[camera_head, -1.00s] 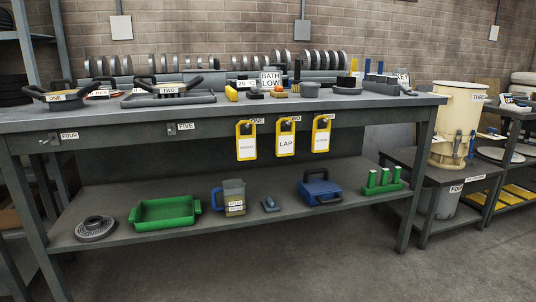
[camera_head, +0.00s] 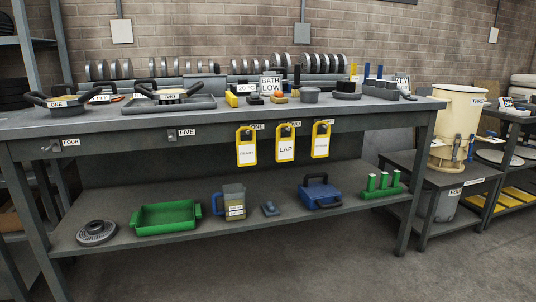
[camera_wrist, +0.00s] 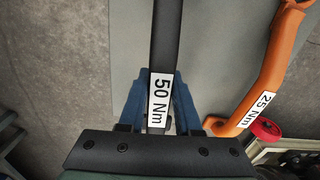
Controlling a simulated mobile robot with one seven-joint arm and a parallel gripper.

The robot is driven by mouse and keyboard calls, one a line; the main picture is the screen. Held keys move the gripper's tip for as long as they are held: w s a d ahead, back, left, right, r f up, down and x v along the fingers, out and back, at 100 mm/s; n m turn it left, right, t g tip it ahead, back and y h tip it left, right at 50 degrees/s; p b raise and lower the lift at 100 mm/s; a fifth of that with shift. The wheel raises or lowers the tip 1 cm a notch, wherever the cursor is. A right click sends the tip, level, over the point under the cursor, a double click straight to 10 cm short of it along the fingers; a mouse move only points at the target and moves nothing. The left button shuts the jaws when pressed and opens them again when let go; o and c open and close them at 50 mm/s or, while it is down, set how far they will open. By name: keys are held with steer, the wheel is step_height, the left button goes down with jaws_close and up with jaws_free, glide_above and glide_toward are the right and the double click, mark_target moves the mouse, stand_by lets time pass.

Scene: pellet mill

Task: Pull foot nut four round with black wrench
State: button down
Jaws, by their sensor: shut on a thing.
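The black wrench (camera_wrist: 164,35) is a dark straight bar with a "50 Nm" label, running up the middle of the wrist view. My gripper (camera_wrist: 162,92) has its blue fingers shut on the bar, one on each side near the label. The wrench's far end is out of view. The gripper does not show in the head view. In the head view a "FOUR" label (camera_head: 71,142) sits on the bench's front left, beside a small metal fitting (camera_head: 50,148). Another "FOUR" label (camera_head: 456,193) is on the right stand. I cannot tell which marks the foot nut.
An orange wrench (camera_wrist: 262,80) labelled "25 Nm" lies right of my gripper, with a red round part (camera_wrist: 266,129) near it. In the head view the long bench (camera_head: 300,118) holds pans and small parts above, and a green tray (camera_head: 165,215) below. The floor in front is open.

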steer(key=shift+r+p, duration=2.05)
steer(key=shift+p, duration=0.2)
steer(key=c, duration=1.3)
jaws_free()
jaws_close()
steer(key=shift+w, duration=0.1)
